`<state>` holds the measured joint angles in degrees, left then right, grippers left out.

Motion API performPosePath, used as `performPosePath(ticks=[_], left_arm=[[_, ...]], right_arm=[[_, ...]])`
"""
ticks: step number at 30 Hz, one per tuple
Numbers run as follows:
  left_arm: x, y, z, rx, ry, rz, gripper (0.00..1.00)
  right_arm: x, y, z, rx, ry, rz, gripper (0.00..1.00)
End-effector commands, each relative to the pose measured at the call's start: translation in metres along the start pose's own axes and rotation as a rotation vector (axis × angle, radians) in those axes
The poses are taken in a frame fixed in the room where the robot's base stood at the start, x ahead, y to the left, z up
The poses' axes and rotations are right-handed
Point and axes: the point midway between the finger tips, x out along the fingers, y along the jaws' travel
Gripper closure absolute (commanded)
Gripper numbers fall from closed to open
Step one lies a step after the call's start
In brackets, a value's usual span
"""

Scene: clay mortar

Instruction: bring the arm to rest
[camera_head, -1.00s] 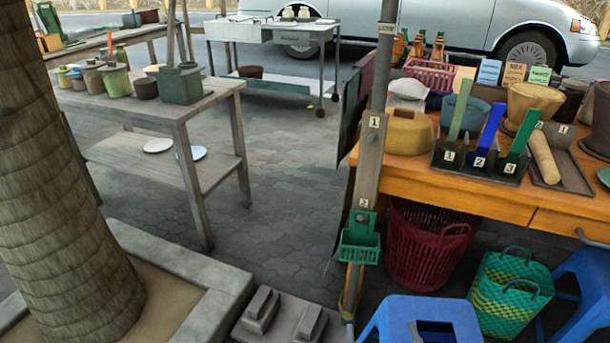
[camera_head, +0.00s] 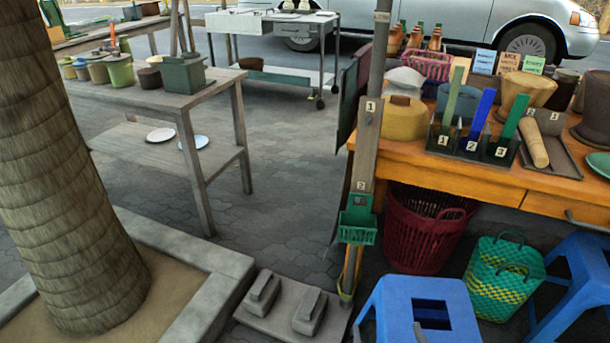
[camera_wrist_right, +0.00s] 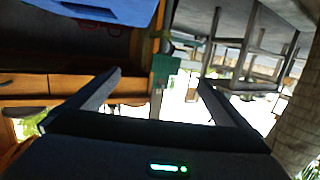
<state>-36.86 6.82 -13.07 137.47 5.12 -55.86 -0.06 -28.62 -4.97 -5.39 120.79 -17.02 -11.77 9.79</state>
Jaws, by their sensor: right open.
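My right gripper (camera_wrist_right: 158,88) shows in the right wrist view with its two dark fingers spread wide apart and nothing between them. That view is upside down, with the blue stool at the top. My left gripper is in neither view. The brown clay mortar (camera_head: 526,88) stands on the orange table (camera_head: 440,173), with a wooden pestle (camera_head: 533,143) on a dark tray in front of it.
A post with a green basket (camera_head: 357,226) stands at the table's left end. A dark red basket (camera_head: 424,236), a green-yellow woven basket (camera_head: 503,276) and another blue stool (camera_head: 584,273) crowd the floor. A palm trunk (camera_head: 68,165) stands left. Paving between the tables is clear.

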Motion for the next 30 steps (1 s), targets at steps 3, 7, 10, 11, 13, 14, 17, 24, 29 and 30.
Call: performPosePath(ticks=[3, 7, 10, 11, 13, 14, 17, 24, 29, 30], left_arm=[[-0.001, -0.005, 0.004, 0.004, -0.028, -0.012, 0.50], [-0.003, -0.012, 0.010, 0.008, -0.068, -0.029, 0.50], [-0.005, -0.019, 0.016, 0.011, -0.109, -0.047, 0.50], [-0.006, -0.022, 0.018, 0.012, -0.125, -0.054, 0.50], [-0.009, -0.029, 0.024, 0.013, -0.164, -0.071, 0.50], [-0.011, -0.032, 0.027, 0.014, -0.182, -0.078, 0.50], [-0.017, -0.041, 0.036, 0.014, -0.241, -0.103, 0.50], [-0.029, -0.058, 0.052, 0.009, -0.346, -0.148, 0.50], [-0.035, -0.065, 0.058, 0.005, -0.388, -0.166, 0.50], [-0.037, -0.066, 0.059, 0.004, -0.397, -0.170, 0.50]], right_arm=[[-0.004, 0.006, 0.009, -0.004, -0.067, 0.007, 0.00], [-0.011, 0.013, 0.023, -0.010, -0.162, 0.013, 0.00], [-0.021, 0.019, 0.037, -0.015, -0.262, 0.015, 0.00], [-0.025, 0.021, 0.042, -0.019, -0.298, 0.014, 0.00], [-0.037, 0.025, 0.053, -0.026, -0.391, 0.011, 0.00], [-0.044, 0.027, 0.058, -0.029, -0.433, 0.008, 0.00], [-0.067, 0.031, 0.075, -0.044, -0.574, -0.007, 0.00], [-0.119, 0.036, 0.098, -0.079, -0.826, -0.049, 0.00], [-0.144, 0.038, 0.104, -0.098, -0.929, -0.071, 0.00], [-0.150, 0.038, 0.106, -0.103, -0.951, -0.076, 0.00]])
